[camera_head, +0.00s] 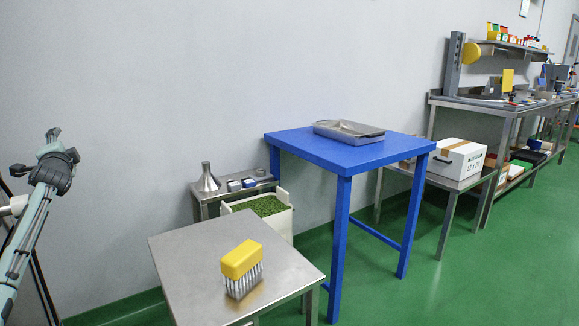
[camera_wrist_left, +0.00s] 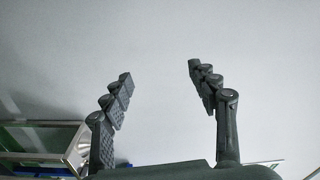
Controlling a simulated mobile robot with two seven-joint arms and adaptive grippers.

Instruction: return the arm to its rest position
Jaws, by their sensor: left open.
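My left gripper (camera_head: 50,150) is raised at the left of the head view, in front of the grey wall and left of the steel table. In the left wrist view its two dark fingers (camera_wrist_left: 160,88) stand apart with nothing between them, and plain wall shows behind. My left arm (camera_head: 28,235) rises from the lower left corner. My right gripper is not in either view.
A steel table (camera_head: 180,255) carries a yellow-topped brush (camera_head: 242,262). A blue table (camera_head: 300,146) bears a metal tray (camera_head: 348,132). A bin of green leaves (camera_head: 262,206) and a low steel bench (camera_head: 205,192) stand by the wall. Green floor (camera_head: 400,290) is open at right.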

